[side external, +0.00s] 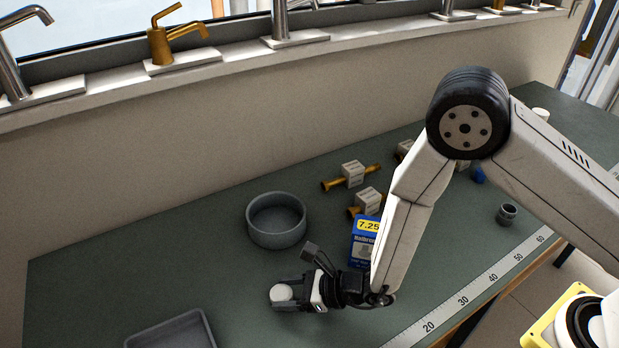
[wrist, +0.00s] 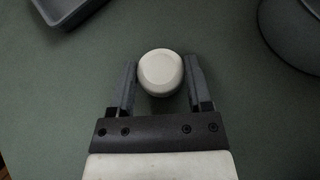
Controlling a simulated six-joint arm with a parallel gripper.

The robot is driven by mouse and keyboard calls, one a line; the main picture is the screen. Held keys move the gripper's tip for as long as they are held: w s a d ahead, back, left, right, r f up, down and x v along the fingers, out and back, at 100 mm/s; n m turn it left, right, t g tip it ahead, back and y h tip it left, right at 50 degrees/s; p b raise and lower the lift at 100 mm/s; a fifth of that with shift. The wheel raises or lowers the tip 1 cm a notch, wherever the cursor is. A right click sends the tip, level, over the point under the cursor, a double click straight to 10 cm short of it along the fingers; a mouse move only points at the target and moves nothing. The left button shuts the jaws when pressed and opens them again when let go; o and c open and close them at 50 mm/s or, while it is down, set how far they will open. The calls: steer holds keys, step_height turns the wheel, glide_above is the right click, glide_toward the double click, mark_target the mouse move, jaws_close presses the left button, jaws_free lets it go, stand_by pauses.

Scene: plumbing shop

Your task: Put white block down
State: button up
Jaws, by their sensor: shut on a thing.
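The white block (wrist: 160,70) is a small rounded piece between the two fingers of my gripper (wrist: 160,82) in the wrist view. My gripper is shut on it, with a finger against each side. In the side view the white block (side external: 282,293) shows at the tips of my gripper (side external: 288,296), low over the green table, left of the blue box. I cannot tell whether the block touches the table.
A grey round bowl (side external: 276,238) stands behind my gripper. A grey tray (side external: 172,333) lies at the front left. A blue box (side external: 363,242) stands close to my arm. Brass fittings with white labels (side external: 353,174) lie farther back. The green table (side external: 110,270) is bare at left.

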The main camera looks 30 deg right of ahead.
steer(key=shift+f, duration=0.5)
steer(key=shift+f, duration=0.1)
steer(key=o, duration=1.2)
steer(key=shift+o, duration=0.2)
steer(key=shift+v, duration=6.05)
steer(key=shift+a, duration=0.1)
